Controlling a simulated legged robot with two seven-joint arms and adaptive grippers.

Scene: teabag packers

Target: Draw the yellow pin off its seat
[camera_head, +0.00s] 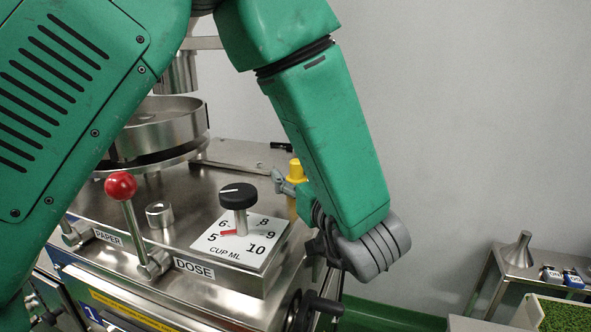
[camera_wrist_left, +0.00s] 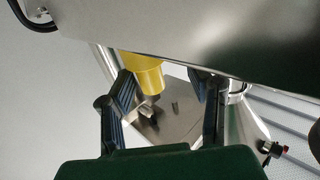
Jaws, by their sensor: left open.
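The yellow pin (camera_head: 297,169) stands upright at the far right corner of the steel machine in the head view, partly hidden by my left gripper (camera_head: 287,183). My left gripper (camera_wrist_left: 162,88) is open there, with one finger on each side of the picture. The pin appears between the fingers, closer to the left one. I cannot tell whether a finger touches it. The pin's seat is not clearly visible. My right gripper is not in view.
A dose plate (camera_head: 240,243) with a black knob (camera_head: 238,194) and a red-ball lever (camera_head: 121,186) stand left of the pin. A round steel bowl (camera_head: 160,128) is behind them.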

